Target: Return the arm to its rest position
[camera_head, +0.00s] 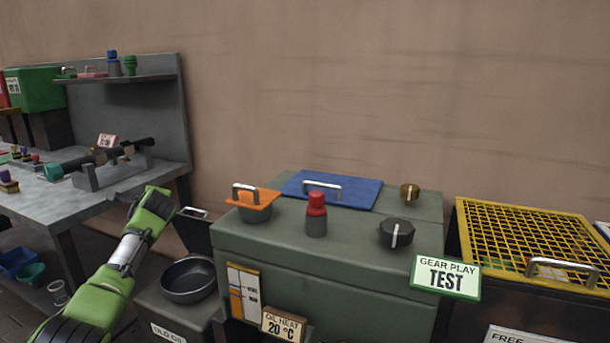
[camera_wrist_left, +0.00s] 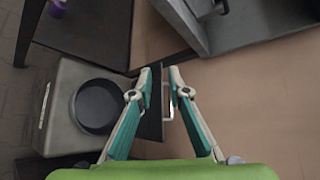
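My left arm (camera_head: 125,255), green and silver, reaches in from the left of the head view, between the workbench and the green-grey cabinet. Its fingers are hard to make out there. In the left wrist view my left gripper (camera_wrist_left: 160,75) has its two teal-padded fingers apart. A dark panel with a silver handle (camera_wrist_left: 153,122) shows between and beyond them; I see no hold on it. The same dark panel (camera_head: 191,232) shows right of my wrist in the head view. My right gripper is in neither view.
The green-grey cabinet (camera_head: 320,262) carries an orange-lidded part, a red-capped bottle and a black knob. A black pan (camera_head: 188,280) sits on a low grey box left of it. The metal workbench (camera_head: 85,205) is at left, the yellow-mesh crate (camera_head: 530,240) at right.

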